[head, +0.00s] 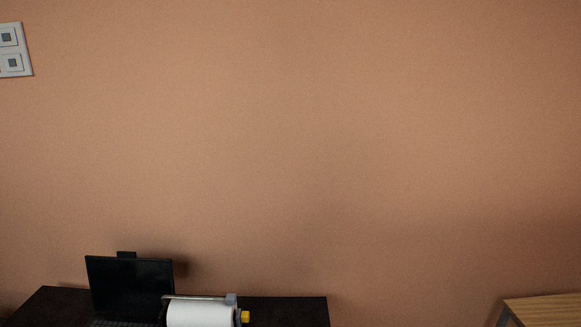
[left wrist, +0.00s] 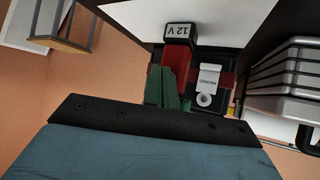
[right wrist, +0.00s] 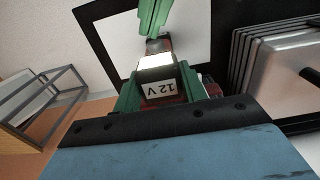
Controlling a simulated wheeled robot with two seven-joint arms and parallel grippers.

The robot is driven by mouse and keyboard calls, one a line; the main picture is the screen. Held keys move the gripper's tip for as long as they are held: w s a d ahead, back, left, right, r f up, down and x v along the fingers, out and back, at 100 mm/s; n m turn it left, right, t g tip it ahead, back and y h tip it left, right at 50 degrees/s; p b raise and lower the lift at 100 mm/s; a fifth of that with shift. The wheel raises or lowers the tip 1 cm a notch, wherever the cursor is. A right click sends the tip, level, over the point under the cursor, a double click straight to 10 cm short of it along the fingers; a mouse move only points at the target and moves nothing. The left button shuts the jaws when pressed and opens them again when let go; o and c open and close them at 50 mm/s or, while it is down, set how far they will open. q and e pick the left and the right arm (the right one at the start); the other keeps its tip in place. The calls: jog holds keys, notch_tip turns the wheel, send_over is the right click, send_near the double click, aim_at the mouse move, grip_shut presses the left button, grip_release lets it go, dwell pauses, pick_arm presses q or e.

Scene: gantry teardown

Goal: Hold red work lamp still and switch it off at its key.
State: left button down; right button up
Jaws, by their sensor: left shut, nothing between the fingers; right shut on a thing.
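The head view shows neither gripper nor the lamp. In the right wrist view, a red and dark body with a 12 V label (right wrist: 160,89), apparently the red work lamp, sits between the green fingers of my right gripper (right wrist: 158,92), which is shut on it. A pale bright face shows above the label. The shut green fingertips of my left gripper (right wrist: 153,20) are just above a small grey part, perhaps the key; contact is unclear.
A black part with a white tag (left wrist: 208,76) is right of my left fingers. Stacked metal trays (right wrist: 283,75) are close on the right. A wood-topped frame (right wrist: 40,105) stands left. The head view shows a laptop (head: 130,284) and a paper roll (head: 200,315).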

pick_arm(q)
jog(key=shift+w, duration=0.2)
jog(key=shift+s, duration=0.95)
jog(key=s, duration=0.6)
pick_arm(e)
jog(key=o, duration=1.2)
